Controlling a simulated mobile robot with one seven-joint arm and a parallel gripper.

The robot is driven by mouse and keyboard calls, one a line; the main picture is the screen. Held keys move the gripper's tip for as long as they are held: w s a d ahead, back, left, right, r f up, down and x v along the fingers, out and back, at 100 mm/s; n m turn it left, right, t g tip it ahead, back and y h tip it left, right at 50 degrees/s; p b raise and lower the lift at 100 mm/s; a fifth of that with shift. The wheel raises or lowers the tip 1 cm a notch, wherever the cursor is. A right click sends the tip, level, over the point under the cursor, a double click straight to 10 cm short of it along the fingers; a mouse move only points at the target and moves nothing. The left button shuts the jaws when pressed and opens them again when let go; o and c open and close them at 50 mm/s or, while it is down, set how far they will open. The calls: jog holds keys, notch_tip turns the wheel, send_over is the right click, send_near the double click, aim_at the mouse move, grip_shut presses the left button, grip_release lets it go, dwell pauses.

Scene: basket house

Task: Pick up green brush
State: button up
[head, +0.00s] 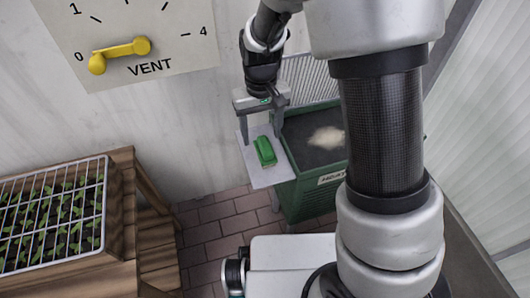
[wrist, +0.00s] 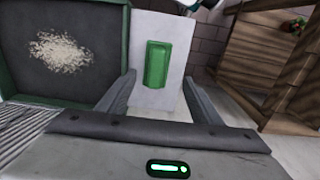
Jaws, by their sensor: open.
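The green brush (head: 265,151) lies on a small pale shelf (head: 268,178) beside the green bin. In the wrist view the brush (wrist: 157,64) shows as a green block standing lengthwise on the pale shelf (wrist: 176,30), ahead of my fingers. My gripper (head: 259,135) is open and empty, and in the wrist view its two fingers (wrist: 158,88) stand to either side of the brush's near end. I cannot tell the exact height gap between the fingers and the brush.
A green bin (head: 297,190) with dark contents and a pale pile stands right of the shelf. A seedling tray (head: 104,205) sits on a wooden stand (head: 120,262) at left. A yellow vent lever (head: 120,51) is on the wall. Brick floor (head: 215,222) lies between.

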aim_at(265, 145)
jog(key=shift+s+d+f+b, duration=0.15)
jog(key=shift+f+b, duration=0.2)
jog(key=shift+f, duration=0.55)
jog(key=shift+d+f+b, duration=0.15)
jog(key=shift+f+b, duration=0.2)
jog(key=shift+f, duration=0.6)
jog(key=shift+s+d+f+b, duration=0.15)
jog(key=shift+f+b, duration=0.2)
jog(key=shift+f, duration=0.55)
jog(key=shift+w+r, duration=0.1)
jog(key=c, duration=1.2)
